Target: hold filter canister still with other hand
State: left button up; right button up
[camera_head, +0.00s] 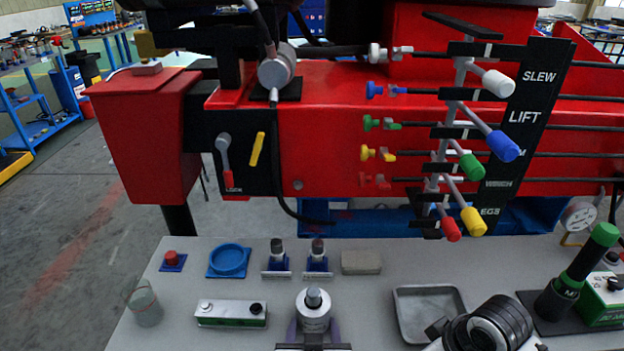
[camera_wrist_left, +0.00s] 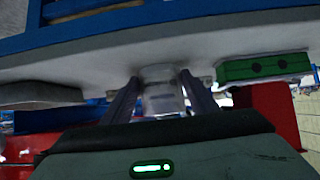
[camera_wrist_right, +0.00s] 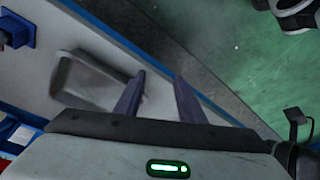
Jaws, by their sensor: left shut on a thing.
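The filter canister (camera_head: 313,320), a pale silver cylinder with a grey knob on top, stands upright near the front middle of the grey bench. My left gripper (camera_head: 313,333) is shut on it, one dark finger on each side. In the left wrist view the canister (camera_wrist_left: 161,92) sits between the fingertips (camera_wrist_left: 160,80); its lower parts are partly hidden. My right gripper (camera_wrist_right: 159,77) is open and empty in the right wrist view, with its fingers apart near a grey tray and the bench edge. Its fingers do not show in the head view.
The grey tray (camera_head: 428,312) lies right of the canister. A green-and-white block (camera_head: 231,314) and a glass beaker (camera_head: 145,305) stand left. Behind are a blue ring (camera_head: 229,260), two small fittings on blue bases and a grey block (camera_head: 361,262). Crane levers (camera_head: 470,150) hang above the back.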

aim_at(317, 294)
jog(key=w+a+r+n+t+y, duration=0.1)
jog(key=w+a+r+n+y, duration=0.6)
jog(key=a+r, duration=0.65)
jog(key=shift+m+h, duration=0.5)
jog(key=shift+h, duration=0.3)
jog(key=shift+w+x, duration=0.2)
jog(key=shift+x, duration=1.4)
jog(key=shift+w+x, duration=0.25)
jog(key=shift+x, duration=1.35)
jog(key=shift+w+x, duration=0.2)
jog(key=shift+x, duration=1.4)
jog(key=shift+d+r, duration=0.15)
jog(key=shift+d, duration=0.05)
grip_shut()
jog(key=shift+r, duration=4.05)
pick_arm(q)
jog(key=o, duration=1.3)
jog(key=shift+o, duration=0.2)
